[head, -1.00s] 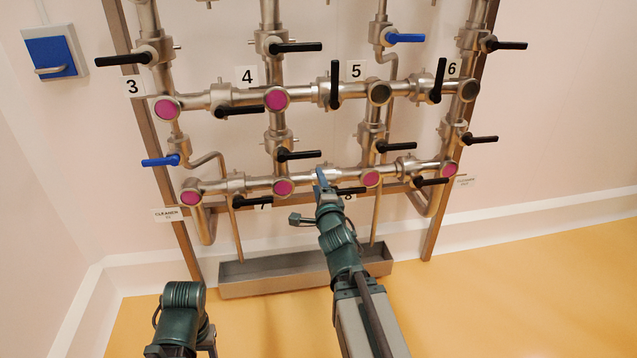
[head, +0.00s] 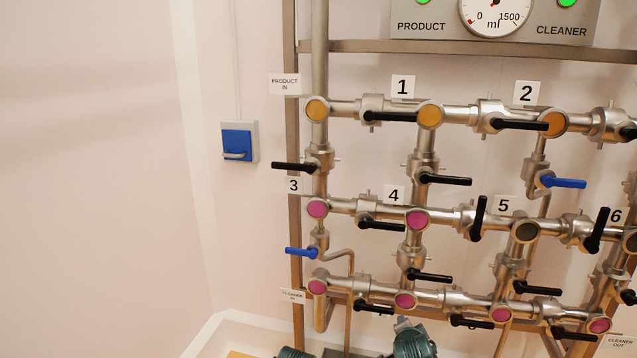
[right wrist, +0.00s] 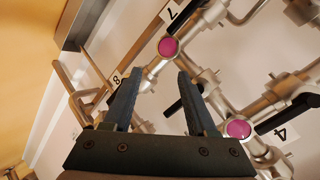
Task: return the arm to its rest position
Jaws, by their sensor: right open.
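My right gripper (right wrist: 160,71) is open in the right wrist view, with nothing between its two dark fingers. Behind the fingers are pipes, magenta discs (right wrist: 168,48) and black valve handles. In the head view only a green part of my right arm (head: 413,341) shows at the bottom edge, in front of the lowest pipe row. A small green piece of my left arm (head: 292,353) shows at the bottom edge; my left gripper is out of view.
A steel pipe frame (head: 296,230) with black and blue valve handles fills the right of the head view. Discs are orange on top, magenta and dark in the middle row, magenta below. A blue wall switch (head: 238,142) is left of it. Bare wall fills the far left.

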